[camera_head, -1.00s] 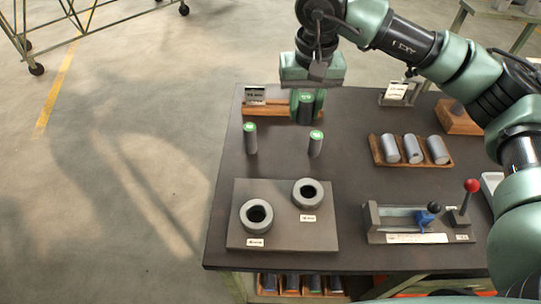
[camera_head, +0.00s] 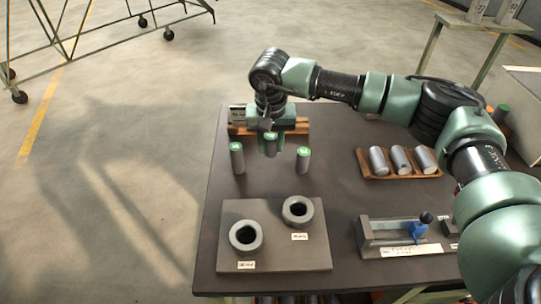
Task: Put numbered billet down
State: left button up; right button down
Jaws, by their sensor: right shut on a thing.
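My right gripper (camera_head: 270,146) points down over the back left of the dark table (camera_head: 335,195). It is shut on a billet that its fingers and body mostly hide; its number cannot be read. Two grey billets with green marked tops stand upright, one left of the gripper (camera_head: 237,159) and one right of it (camera_head: 303,162). The gripper is between them in the picture, and I cannot tell whether the held billet touches the table. A wooden rack (camera_head: 240,129) lies behind the gripper, partly hidden. My left gripper is not in view.
A plate with two ring-shaped holders (camera_head: 246,236) (camera_head: 298,211) is at the front left. A wooden tray (camera_head: 372,173) holds three lying billets at the right. A measuring fixture with a blue slide (camera_head: 418,229) stands at front right. The table's middle is bare.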

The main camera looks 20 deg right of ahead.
aim_at(271, 168)
notch_tip(271, 168, down, 5)
jog(key=shift+f+p, duration=0.1)
jog(key=shift+p, duration=0.35)
jog(key=shift+f, duration=0.25)
jog(key=shift+w, duration=0.1)
jog(key=shift+f, duration=0.1)
jog(key=c, duration=1.5)
grip_release()
jog(key=shift+f, duration=0.1)
jog(key=o, duration=0.5)
jog(key=shift+c, duration=0.2)
jog(key=shift+r, duration=0.2)
